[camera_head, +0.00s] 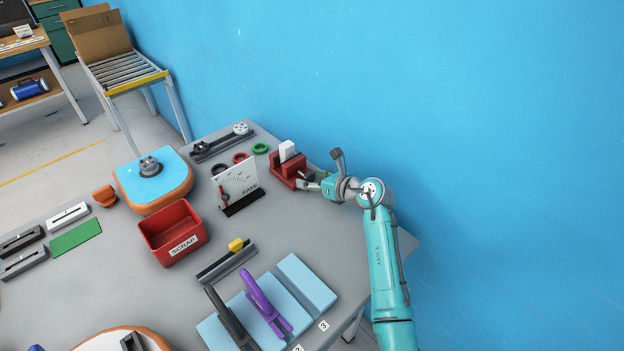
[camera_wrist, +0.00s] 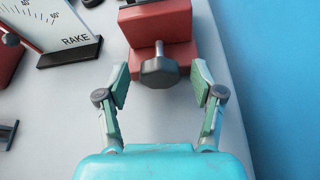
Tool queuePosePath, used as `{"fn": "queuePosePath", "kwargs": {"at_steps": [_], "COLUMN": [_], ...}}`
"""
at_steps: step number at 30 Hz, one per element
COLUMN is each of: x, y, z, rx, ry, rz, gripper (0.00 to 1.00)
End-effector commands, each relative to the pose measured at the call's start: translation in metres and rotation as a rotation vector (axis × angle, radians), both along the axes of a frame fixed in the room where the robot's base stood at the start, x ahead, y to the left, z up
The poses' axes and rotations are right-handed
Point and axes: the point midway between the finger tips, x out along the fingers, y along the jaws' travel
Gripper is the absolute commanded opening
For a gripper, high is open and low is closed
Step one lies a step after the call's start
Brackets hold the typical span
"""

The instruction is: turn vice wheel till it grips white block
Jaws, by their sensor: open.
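The red vice (camera_head: 283,171) stands near the back right edge of the grey table, with the white block (camera_head: 287,150) upright in it. I cannot tell how tightly the jaws hold the block. In the wrist view the vice body (camera_wrist: 165,28) is at the top, and its dark grey wheel (camera_wrist: 160,72) sticks out on a shaft towards me. My gripper (camera_wrist: 160,85) is open, with one finger on each side of the wheel and visible gaps between. In the head view my gripper (camera_head: 308,180) is at the vice's right side and hides the wheel.
A white RAKE gauge (camera_head: 235,183) stands left of the vice. The blue wall is close on the right.

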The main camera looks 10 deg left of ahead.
Motion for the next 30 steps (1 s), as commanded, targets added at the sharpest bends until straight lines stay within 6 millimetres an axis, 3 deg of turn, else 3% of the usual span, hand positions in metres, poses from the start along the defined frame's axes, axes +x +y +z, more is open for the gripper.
{"fn": "queuePosePath", "kwargs": {"at_steps": [8,21,30], "x": [-0.009,-0.051,-0.062], "y": [-0.014,-0.076,-0.092], "z": [0.006,0.037,0.045], "rx": [0.0,0.0,0.001], "ry": [-0.002,-0.002,-0.001], "rz": [-0.001,-0.002,0.0], "gripper": [0.67,0.67,0.67]}}
